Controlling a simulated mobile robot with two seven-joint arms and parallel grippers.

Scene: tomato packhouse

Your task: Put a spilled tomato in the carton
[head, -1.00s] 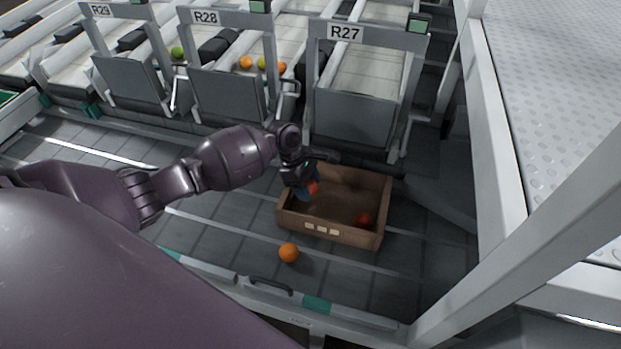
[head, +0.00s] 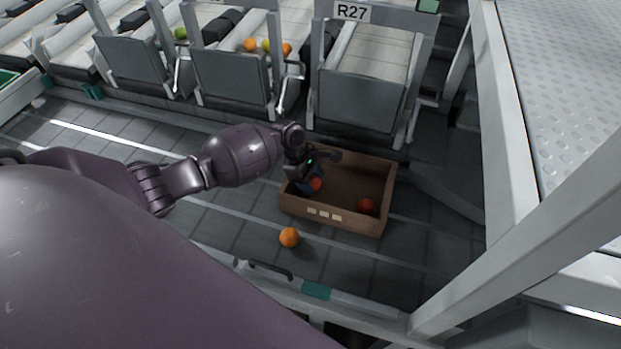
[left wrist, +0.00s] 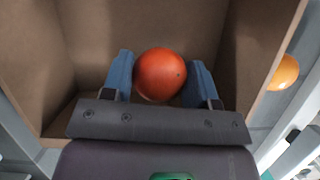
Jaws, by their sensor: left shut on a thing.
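A brown open carton (head: 345,223) stands on the floor below lane R27, and its walls fill much of the left wrist view (left wrist: 95,35). My left gripper (head: 312,186) is inside the carton's left part, shut on a red-orange tomato (head: 316,184). In the left wrist view the tomato (left wrist: 160,74) sits between the two blue fingers. I cannot tell whether it touches the carton's bottom. Another red tomato (head: 366,206) lies in the carton's right front corner. An orange tomato (head: 289,237) lies on the floor in front of the carton, and also shows in the left wrist view (left wrist: 284,72). My right gripper is not in view.
Lane chutes with grey end plates (head: 360,108) stand behind the carton. Several tomatoes (head: 250,45) lie on the lane to their left. A low rail with a handle (head: 270,268) crosses in front, and a white post (head: 520,210) stands at right.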

